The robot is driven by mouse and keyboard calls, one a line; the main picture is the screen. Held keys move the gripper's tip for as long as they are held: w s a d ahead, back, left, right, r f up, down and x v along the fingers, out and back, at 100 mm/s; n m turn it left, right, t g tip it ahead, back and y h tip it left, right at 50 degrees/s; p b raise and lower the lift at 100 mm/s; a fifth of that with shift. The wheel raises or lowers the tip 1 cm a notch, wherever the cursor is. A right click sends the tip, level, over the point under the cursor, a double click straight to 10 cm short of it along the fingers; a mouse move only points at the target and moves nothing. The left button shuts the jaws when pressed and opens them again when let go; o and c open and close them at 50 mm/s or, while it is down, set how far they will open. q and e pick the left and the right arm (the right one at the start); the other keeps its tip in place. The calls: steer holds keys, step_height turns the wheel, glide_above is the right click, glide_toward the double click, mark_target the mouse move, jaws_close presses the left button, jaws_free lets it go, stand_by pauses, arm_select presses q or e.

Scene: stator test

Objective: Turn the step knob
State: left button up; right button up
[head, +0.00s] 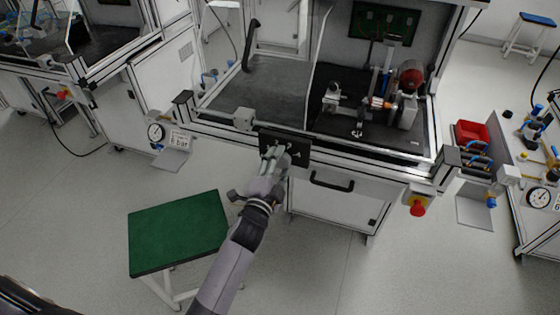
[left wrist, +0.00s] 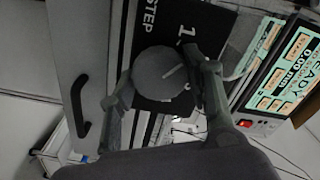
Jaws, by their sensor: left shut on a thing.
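That panel (head: 296,150) shows on the front of the test bench in the head view. My left gripper (head: 273,156) is at the panel, its fingers on either side of the knob and shut on it. In the left wrist view the pointer line slants up to the right, roughly toward the "1". In the head view the hand largely hides the knob. My right gripper is not in view.
A black drawer handle (head: 332,183) is just right of the hand. A red emergency stop (head: 418,207) is further right. A green-topped stool (head: 178,232) stands left of my forearm. The left wrist view shows a lit screen (left wrist: 284,68) beside the panel.

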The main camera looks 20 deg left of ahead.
arm_select(q)
steer(key=shift+n+p, duration=0.35)
steer(key=shift+n, duration=1.25)
steer(key=o, duration=1.1)
steer(key=shift+o, duration=0.2)
steer(key=shift+s, duration=0.1)
steer(key=s, duration=1.2)
steer(key=shift+a, duration=0.2)
steer(key=shift+w, duration=0.1)
